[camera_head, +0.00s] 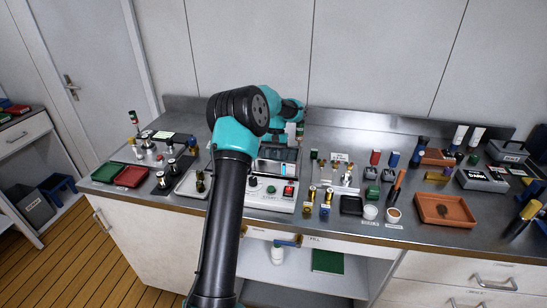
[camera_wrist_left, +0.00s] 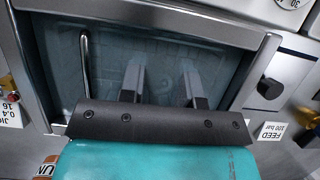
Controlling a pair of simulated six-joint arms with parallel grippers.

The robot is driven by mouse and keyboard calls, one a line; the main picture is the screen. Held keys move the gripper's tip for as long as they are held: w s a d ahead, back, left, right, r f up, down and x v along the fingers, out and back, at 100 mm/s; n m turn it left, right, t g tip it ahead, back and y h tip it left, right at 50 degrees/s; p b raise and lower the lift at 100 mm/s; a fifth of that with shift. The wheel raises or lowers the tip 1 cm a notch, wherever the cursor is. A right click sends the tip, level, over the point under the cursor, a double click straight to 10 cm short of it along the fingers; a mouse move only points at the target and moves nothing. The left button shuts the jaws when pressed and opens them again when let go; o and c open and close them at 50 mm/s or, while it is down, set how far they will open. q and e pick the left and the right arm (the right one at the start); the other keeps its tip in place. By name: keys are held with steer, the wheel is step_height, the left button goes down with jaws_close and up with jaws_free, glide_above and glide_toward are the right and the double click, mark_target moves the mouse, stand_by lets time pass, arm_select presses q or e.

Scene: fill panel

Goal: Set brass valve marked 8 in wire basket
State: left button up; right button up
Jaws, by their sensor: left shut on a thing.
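My left gripper (camera_wrist_left: 162,85) is over a dark glassy recess with a metal frame (camera_wrist_left: 265,50) in the left wrist view. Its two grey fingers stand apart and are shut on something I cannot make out. In the head view my own arm hides most of this gripper, near the fill panel (camera_head: 268,202). Small brass-coloured valves (camera_head: 312,194) stand to the right of the panel. A darker valve-like piece (camera_head: 200,181) stands on a pale tray (camera_head: 183,190) to the left. No mark 8 is readable, and I cannot pick out a wire basket. My right gripper is out of view.
A metal handle (camera_wrist_left: 84,60) and a black knob (camera_wrist_left: 270,88) by a FEED label flank the recess. Green (camera_head: 104,173) and red (camera_head: 131,176) trays lie at left. An orange tray (camera_head: 462,209) lies at right. The bench is crowded with small parts.

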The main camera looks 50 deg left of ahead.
arm_select(q)
steer(key=shift+f, duration=0.15)
steer(key=o, duration=1)
steer(key=shift+c, duration=0.2)
steer(key=v, duration=1.2)
